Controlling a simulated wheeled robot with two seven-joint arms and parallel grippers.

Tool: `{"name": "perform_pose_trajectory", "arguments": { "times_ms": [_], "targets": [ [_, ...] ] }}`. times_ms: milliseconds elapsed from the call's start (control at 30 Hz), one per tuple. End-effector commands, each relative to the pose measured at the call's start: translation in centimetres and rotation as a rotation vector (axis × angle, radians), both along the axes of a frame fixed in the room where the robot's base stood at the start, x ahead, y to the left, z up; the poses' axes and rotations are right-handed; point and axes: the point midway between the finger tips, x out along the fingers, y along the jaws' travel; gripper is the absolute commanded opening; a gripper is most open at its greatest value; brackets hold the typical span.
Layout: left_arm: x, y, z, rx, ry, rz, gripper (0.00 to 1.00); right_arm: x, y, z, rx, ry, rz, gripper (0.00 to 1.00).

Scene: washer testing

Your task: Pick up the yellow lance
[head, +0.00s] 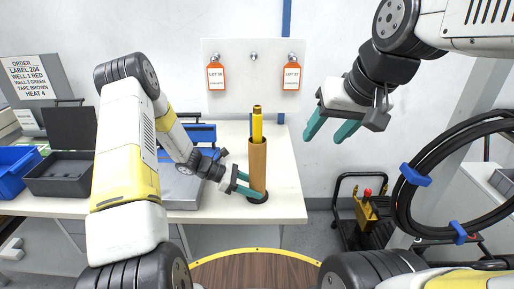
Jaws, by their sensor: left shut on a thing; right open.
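The yellow lance (257,126) stands upright in a brown tube (257,165) near the right end of the white table.
A white board (232,60) with two orange lot tags (216,77) hangs behind the lance. A silver case (180,192), a dark grey bin (62,178) and a blue bin (14,172) stand to the left. A black cable coil (400,205) hangs at the right. Table right of the tube is clear.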

Motion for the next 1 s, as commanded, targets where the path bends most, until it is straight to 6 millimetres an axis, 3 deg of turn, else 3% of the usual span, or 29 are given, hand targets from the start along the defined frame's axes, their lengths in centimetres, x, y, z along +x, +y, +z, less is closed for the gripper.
{"name": "perform_pose_trajectory", "arguments": {
  "times_ms": [200,433,700,1000],
  "targets": [
    [0.0,0.0,0.0,0.000,-0.001,0.000,0.25,5.4,2.0,2.8,-0.036,0.120,0.043,0.52],
    [0.0,0.0,0.0,0.000,-0.001,0.000,0.25,11.2,5.1,4.2,-0.087,0.244,0.077,0.52],
    [0.1,0.0,0.0,0.000,-0.001,0.000,0.25,17.5,9.9,3.8,-0.159,0.379,0.100,0.52],
    [0.1,0.0,0.0,0.000,-0.001,0.000,0.25,21.0,13.7,2.3,-0.214,0.466,0.105,0.52]
  ]
}}
